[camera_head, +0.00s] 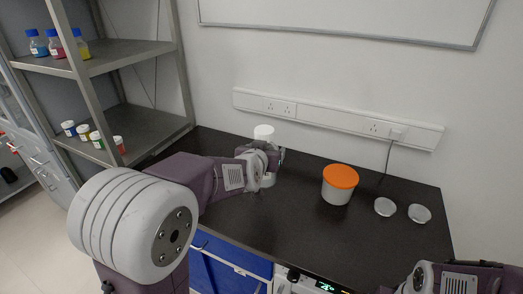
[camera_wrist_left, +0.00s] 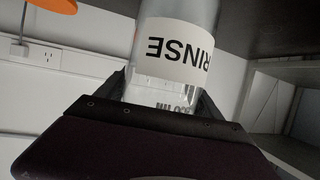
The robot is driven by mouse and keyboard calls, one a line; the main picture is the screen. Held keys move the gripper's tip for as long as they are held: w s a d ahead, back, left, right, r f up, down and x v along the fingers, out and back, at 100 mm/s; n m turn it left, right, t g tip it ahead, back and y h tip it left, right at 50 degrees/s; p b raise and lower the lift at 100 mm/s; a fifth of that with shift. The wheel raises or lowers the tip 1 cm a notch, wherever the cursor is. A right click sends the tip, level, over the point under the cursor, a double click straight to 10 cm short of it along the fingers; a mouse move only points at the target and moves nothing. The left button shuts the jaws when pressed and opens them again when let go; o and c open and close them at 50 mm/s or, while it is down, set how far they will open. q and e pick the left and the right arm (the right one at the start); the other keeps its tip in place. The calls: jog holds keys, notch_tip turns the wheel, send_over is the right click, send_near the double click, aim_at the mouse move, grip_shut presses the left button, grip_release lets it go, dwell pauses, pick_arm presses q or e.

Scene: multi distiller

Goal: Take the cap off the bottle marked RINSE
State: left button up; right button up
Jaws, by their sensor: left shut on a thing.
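The bottle marked RINSE (camera_wrist_left: 181,44) is clear with a white label, whose lettering appears upside down in the left wrist view. In the head view its white top (camera_head: 264,131) shows just above my left gripper (camera_head: 270,156), and its lower part shows below it. The gripper and wrist hide the middle of the bottle. In the left wrist view the fingers of my left gripper (camera_wrist_left: 160,98) lie on both sides of the bottle and are shut on it. I cannot make out the cap there. My right arm is at the lower right, with its gripper not in view.
A white tub with an orange lid (camera_head: 338,184) stands on the black bench (camera_head: 290,215), right of the bottle. Two white discs (camera_head: 385,207) (camera_head: 420,213) lie farther right. A shelf rack (camera_head: 125,58) at left holds several small bottles and jars. The bench front is clear.

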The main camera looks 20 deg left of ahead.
pick_arm(q)
jog(key=shift+a, duration=0.1)
jog(key=shift+w+a+f, duration=0.1)
jog(key=shift+a, duration=0.1)
jog(key=shift+a+f+b, duration=0.6)
jog(key=shift+a+b, duration=0.15)
jog(key=shift+a, duration=0.1)
jog(key=a+f, duration=0.7)
jog(key=a, duration=0.2)
jog(key=shift+w+a+f+p, duration=0.2)
jog(key=shift+w+f+p, duration=0.1)
jog(key=shift+w+p, duration=0.1)
jog(key=shift+s, duration=0.1)
jog(key=s+d+m+g+h, duration=0.2)
jog(key=s+d+m+h, duration=0.2)
jog(key=d, duration=0.7)
jog(key=s+d+m+g+h, duration=0.2)
jog(key=s+d+m+h, duration=0.2)
jog(key=d, duration=0.7)
jog(key=s+d+m+g+h, duration=0.1)
jog(key=s+d+m+h, duration=0.3)
jog(key=s+d, duration=0.4)
jog(key=d, duration=0.3)
jog(key=shift+r+m+g+h, duration=0.25)
jog(key=shift+m+g+h, duration=0.05)
jog(key=shift+g+h, duration=0.1)
jog(key=shift+d, duration=0.1)
grip_shut()
